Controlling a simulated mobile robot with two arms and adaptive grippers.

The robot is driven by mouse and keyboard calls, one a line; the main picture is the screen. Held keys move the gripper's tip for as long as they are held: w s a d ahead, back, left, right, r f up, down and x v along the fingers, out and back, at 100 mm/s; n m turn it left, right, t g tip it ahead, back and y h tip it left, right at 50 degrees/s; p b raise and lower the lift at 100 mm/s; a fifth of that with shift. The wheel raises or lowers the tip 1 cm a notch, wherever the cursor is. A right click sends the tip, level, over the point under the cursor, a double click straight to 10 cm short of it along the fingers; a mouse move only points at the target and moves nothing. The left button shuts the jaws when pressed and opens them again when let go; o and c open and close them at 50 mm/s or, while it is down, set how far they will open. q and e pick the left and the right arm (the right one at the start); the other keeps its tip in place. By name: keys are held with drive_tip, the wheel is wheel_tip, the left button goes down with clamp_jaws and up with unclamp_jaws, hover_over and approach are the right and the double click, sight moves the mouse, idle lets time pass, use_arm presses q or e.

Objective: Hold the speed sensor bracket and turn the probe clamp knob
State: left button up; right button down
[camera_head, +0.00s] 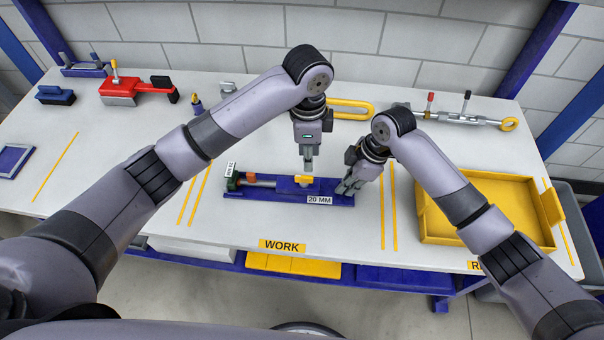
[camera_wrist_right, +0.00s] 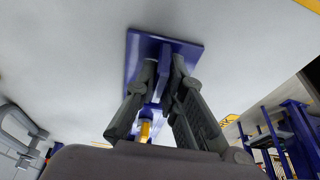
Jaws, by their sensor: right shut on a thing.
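The blue speed sensor bracket (camera_head: 270,194) lies on the white bench, with a "20 MM" label on its front. A grey probe with orange and green parts (camera_head: 238,181) extends along its left side. The yellow clamp knob (camera_head: 303,181) sits near the bracket's middle and also shows in the right wrist view (camera_wrist_right: 145,131). My right gripper (camera_head: 343,189) is shut on the bracket's upright blue rib at its right end; in the wrist view its fingers (camera_wrist_right: 168,72) flank that rib. My left gripper (camera_head: 308,168) points down right at the knob; its finger gap is unclear.
A yellow tray (camera_head: 430,238) stands at the right. A red tool (camera_head: 135,90) and a blue block (camera_head: 54,95) lie at the back left. A yellow loop handle (camera_head: 352,108) and a rod with a yellow ring (camera_head: 470,120) lie behind.

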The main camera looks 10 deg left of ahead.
sight(307, 176)
use_arm(q)
drive_tip(key=shift+s+a, duration=0.15)
drive_tip(key=shift+s, duration=0.05)
drive_tip(key=shift+f, duration=4.35)
drive_tip(key=shift+c, duration=0.3)
clamp_jaws()
